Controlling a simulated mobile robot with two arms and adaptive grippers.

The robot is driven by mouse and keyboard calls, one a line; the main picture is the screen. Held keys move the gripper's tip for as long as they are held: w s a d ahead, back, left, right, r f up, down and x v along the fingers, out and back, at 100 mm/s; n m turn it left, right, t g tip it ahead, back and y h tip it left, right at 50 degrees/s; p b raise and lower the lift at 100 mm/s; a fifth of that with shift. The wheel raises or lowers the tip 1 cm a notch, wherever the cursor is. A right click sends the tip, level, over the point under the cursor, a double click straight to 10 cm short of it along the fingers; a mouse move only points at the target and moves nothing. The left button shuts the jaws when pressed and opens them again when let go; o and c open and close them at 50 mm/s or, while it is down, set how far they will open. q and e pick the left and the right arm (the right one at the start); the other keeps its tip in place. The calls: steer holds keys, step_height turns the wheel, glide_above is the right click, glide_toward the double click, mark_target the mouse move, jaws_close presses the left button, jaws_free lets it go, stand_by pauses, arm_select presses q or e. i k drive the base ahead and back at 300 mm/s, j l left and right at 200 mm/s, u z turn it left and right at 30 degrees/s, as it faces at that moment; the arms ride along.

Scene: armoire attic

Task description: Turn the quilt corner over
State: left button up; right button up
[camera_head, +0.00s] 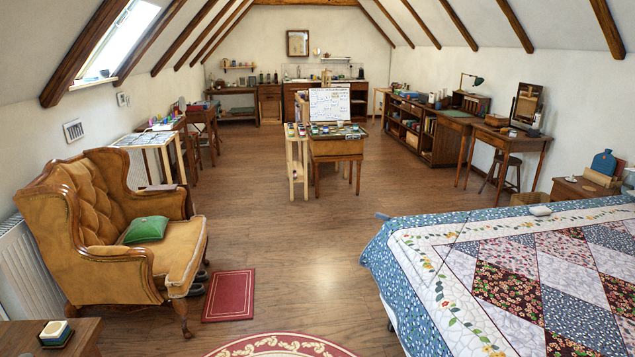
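The patchwork quilt (560,275) covers the bed at the right. It has a blue floral border (400,285), a white band with a flowered vine, and red, blue and white diamonds. Its far left corner (385,240) lies flat and drapes over the bed's edge. A small white object (540,211) lies at the quilt's far edge. The quilt's near and right parts are cut off by the frame. Neither of my grippers is in view.
A tan wingback armchair (110,235) with a green cushion (146,229) stands at the left. A red mat (229,295) and a round rug (280,347) lie on the floor. A nightstand (580,190) stands beyond the bed.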

mark_target(427, 240)
steer(key=i+z, duration=0.1)
steer(key=i, duration=0.45)
steer(key=i+j+z, duration=0.1)
steer(key=i, duration=0.4)
steer(key=i+j, duration=0.15)
steer(key=i, duration=0.35)
steer(key=i+j+z, duration=0.15)
steer(key=i, duration=0.4)
steer(key=i+j+z, duration=0.15)
steer(key=i+z, duration=0.3)
steer(key=i+j+z, duration=0.2)
steer(key=z, duration=0.25)
steer(key=i+j+z, duration=0.3)
steer(key=z, duration=0.2)
steer(key=i+j+z, duration=0.15)
steer(key=j+z, duration=0.3)
steer(key=i+j+z, duration=0.1)
steer(key=j+z, duration=0.35)
steer(key=j, duration=0.15)
